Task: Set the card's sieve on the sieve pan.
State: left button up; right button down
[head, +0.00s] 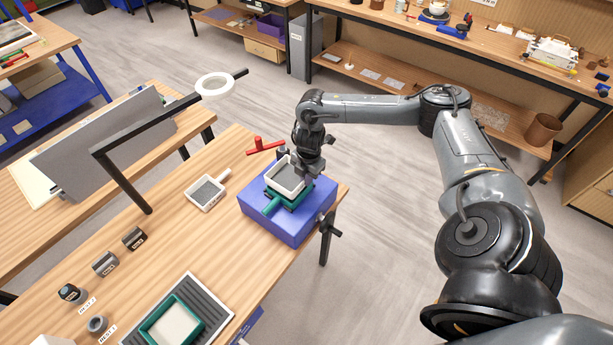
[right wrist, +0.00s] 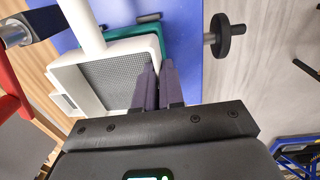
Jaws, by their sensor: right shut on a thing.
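A white-framed sieve (head: 284,179) with grey mesh is in my right gripper (head: 303,169). The right wrist view shows the fingers (right wrist: 157,84) shut on the rim of this white sieve (right wrist: 62,82). Below it is a green-framed sieve or frame (head: 270,207) on a blue block (head: 282,229); whether the two touch, I cannot tell. A second white sieve (head: 201,197) lies on the table left of the block. A green-rimmed tray with a pale floor (head: 150,330), perhaps the sieve pan, stands on a grey ribbed mat. No card is clearly readable. My left gripper is not in view.
A red T-shaped handle (head: 266,147) stands at the back of the blue block. A black clamp (head: 328,230) sticks out at the table edge. Several small dark cylinders (head: 105,263) stand at left. A ring lamp (head: 215,85) on a black arm overhangs the table.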

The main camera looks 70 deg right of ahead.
dwell(0.8)
jog(key=shift+f, duration=0.2)
jog(key=shift+f, duration=0.5)
jog(key=c, duration=1.2)
grip_release()
jog(key=shift+o, duration=0.2)
